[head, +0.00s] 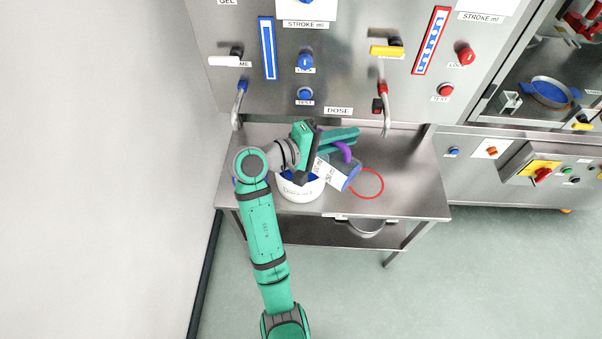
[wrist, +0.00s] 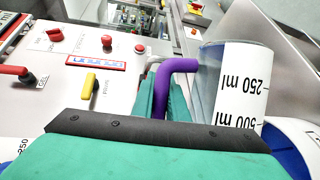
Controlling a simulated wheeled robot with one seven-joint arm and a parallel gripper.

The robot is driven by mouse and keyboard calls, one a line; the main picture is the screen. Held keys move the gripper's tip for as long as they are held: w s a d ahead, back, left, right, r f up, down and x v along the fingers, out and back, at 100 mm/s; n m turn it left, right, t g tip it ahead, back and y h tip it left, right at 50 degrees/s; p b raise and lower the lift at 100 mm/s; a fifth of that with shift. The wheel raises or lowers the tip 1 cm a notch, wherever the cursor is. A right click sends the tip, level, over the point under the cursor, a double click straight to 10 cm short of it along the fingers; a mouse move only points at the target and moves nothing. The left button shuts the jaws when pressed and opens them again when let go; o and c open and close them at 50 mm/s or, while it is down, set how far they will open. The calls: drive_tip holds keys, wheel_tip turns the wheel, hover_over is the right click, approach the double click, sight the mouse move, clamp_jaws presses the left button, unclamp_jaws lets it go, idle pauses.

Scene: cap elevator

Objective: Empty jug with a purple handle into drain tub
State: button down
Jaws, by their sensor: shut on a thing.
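The jug (head: 351,180) has a purple handle (head: 345,150), a bluish body and a white scale label. It is tilted and held above the bench at the right side of the drain tub. The tub (head: 298,195) is round and white with a blue inside, partly covered by my arm. My gripper (wrist: 160,98) is shut on the purple handle, which stands between its green fingers in the wrist view. There the jug (wrist: 242,85) shows at the right with its scale upside down. The tub's rim seems to show below it. I cannot see whether liquid is flowing.
The steel bench (head: 405,175) carries a red ring (head: 366,184) right of the tub. A metal bowl (head: 366,228) hangs below the bench front. Two spouts (head: 386,115) and a panel of levers and knobs stand behind. The right part of the bench is clear.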

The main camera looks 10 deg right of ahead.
drive_tip(key=shift+w+a+r, duration=0.25)
drive_tip(key=shift+w+r, duration=0.05)
drive_tip(key=shift+w+a+n+h, duration=0.1)
drive_tip(key=shift+w+n+h, duration=0.05)
drive_tip(key=shift+n+h, duration=0.15)
drive_tip(key=shift+w+a+r+n, duration=0.25)
drive_tip(key=shift+w+r+n, duration=0.05)
idle(0.7)
drive_tip(key=shift+w+a+r+n+h, duration=0.2)
drive_tip(key=shift+w+a+n+h, duration=0.1)
drive_tip(key=shift+w, duration=0.1)
idle(1.8)
drive_tip(key=shift+s+d+f+m, duration=0.45)
drive_tip(key=shift+s+d+m, duration=0.15)
drive_tip(key=shift+s, duration=0.15)
idle(1.1)
